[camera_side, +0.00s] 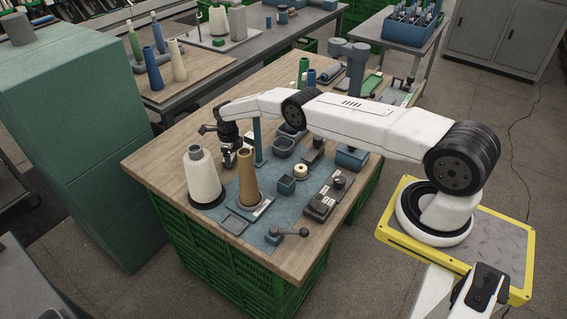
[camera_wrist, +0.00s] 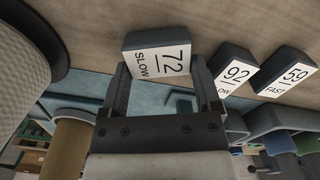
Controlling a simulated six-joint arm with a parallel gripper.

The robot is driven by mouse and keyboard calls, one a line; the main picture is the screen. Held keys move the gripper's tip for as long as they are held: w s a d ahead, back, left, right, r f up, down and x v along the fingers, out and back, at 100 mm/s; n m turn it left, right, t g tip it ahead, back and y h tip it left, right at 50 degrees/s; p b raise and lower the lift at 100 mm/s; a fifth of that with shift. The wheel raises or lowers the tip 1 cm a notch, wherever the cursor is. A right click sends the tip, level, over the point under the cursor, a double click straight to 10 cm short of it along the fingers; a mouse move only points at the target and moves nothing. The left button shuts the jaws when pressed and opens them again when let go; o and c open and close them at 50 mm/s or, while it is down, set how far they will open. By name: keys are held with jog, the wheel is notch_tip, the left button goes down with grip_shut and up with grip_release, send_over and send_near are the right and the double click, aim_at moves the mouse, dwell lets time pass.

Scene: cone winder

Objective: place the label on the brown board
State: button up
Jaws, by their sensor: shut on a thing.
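The label, a dark block with a white face reading "72 SLOW" (camera_wrist: 157,60), sits between the fingertips of my gripper (camera_wrist: 160,75) in the wrist view. My gripper is shut on it. In the side view my gripper (camera_side: 229,152) points down behind the white cone and the brown cone; the label is too small to make out there. The brown board (camera_side: 157,168) is the wooden top around the blue-grey mat; it also fills the upper part of the wrist view (camera_wrist: 190,18). I cannot tell whether the label touches it.
Two similar blocks, "92" (camera_wrist: 233,70) and "59 FAST" (camera_wrist: 284,74), stand to the right of the held label. The white cone (camera_side: 203,176) and brown cone (camera_side: 248,178) stand close to my gripper. Small trays and a control box (camera_side: 320,207) occupy the mat. The board's left corner is bare.

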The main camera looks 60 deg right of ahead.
aim_at(232, 158)
jog(key=shift+f, duration=0.15)
jog(key=o, duration=1.2)
jog(key=shift+c, duration=0.2)
notch_tip(232, 158, up, 12)
jog(key=shift+r, duration=0.2)
dwell(0.5)
